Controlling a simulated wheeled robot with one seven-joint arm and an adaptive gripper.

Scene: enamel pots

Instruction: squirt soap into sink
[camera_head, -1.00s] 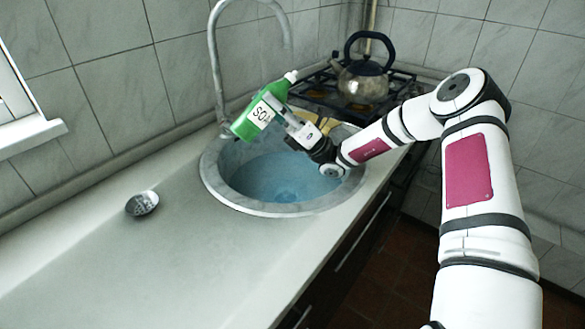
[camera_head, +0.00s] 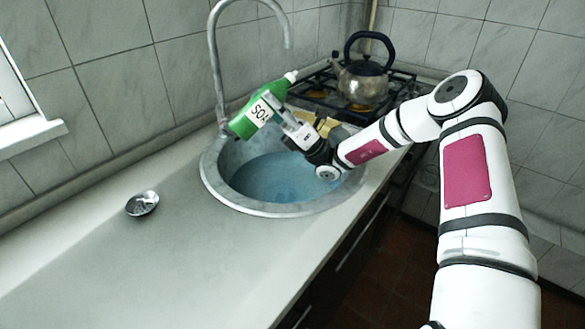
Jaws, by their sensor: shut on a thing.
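A green soap bottle (camera_head: 243,125) with a white label and a white cap is held above the far left part of the sink. It is tilted, with its cap end up and to the right. My gripper (camera_head: 276,108) is shut on the bottle from the right side. The round sink (camera_head: 225,199) is set in the counter below, with bluish water (camera_head: 270,180) in its basin. The fingertips are partly hidden against the bottle. No soap stream is visible.
A curved metal faucet (camera_head: 215,70) rises behind the sink, close to the bottle. A metal strainer (camera_head: 142,203) lies on the counter at left. A kettle (camera_head: 362,82) stands on the stove behind. The counter's left front is clear.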

